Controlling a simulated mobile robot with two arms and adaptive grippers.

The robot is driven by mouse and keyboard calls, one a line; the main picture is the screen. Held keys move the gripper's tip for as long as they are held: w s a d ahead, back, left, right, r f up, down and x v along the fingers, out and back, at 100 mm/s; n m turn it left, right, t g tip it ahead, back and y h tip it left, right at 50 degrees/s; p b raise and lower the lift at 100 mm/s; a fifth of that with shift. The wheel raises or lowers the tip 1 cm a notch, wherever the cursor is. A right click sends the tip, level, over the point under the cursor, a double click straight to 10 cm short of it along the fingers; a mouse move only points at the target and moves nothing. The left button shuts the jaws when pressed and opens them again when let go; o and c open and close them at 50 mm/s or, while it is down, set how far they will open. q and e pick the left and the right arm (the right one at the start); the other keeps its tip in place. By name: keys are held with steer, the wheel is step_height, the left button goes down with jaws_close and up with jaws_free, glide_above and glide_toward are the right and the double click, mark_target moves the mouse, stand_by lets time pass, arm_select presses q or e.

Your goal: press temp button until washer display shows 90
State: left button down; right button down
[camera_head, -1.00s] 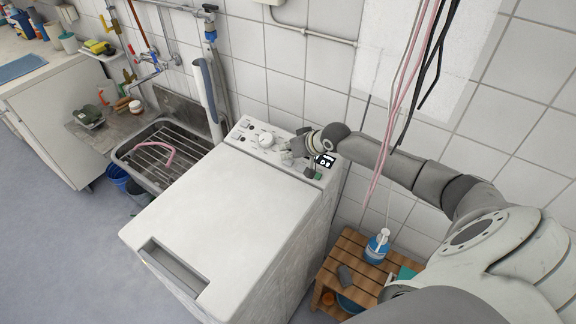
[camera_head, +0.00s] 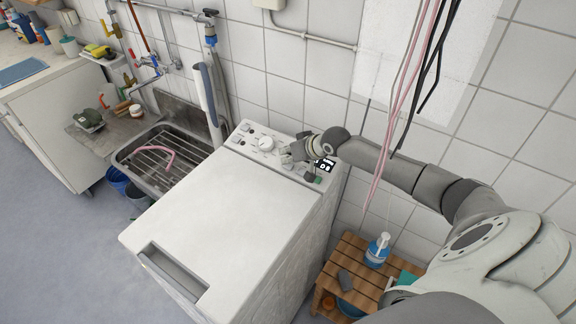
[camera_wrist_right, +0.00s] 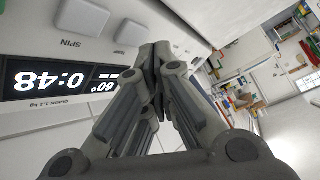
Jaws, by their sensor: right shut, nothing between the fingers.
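The white top-loading washer (camera_head: 215,215) stands mid-view, with its control panel (camera_head: 245,133) along the back edge. Its dark display (camera_head: 324,165) shows lit characters, too small to read in the head view. In the right wrist view the display (camera_wrist_right: 45,80) appears upside down, showing 0:48 and a smaller figure that looks like 60°. My right gripper (camera_head: 287,156) is shut and empty over the panel, between the round knob (camera_head: 265,144) and the display. In the wrist view its fingertips (camera_wrist_right: 158,52) are at the panel beside pale square buttons (camera_wrist_right: 82,17). My left gripper is out of view.
A sink (camera_head: 160,160) with a rack and pink hose is left of the washer. A wooden stool (camera_head: 352,250) with a blue bottle (camera_head: 377,249) stands at right. Pink and black cables (camera_head: 402,100) hang near my right arm. The washer lid is clear.

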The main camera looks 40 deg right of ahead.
mark_target(285, 171)
stand_by(0.4)
steer(key=shift+d+f, duration=0.15)
steer(key=shift+f, duration=0.25)
steer(key=shift+d+f+b, duration=0.1)
steer(key=shift+f+b, duration=0.3)
steer(key=shift+b, duration=0.05)
stand_by(0.5)
steer(key=shift+r, duration=0.1)
steer(key=shift+a+r+p, duration=0.25)
steer(key=shift+r+p, duration=0.45)
steer(key=shift+p, duration=0.4)
steer(key=r+p, duration=0.1)
steer(key=p, duration=0.1)
steer(key=a+r+p, duration=0.1)
steer(key=r+p, duration=0.2)
steer(key=p, duration=0.1)
steer(key=shift+s+a+r, duration=0.15)
steer(key=shift+s+r, duration=0.15)
steer(key=shift+r, duration=0.1)
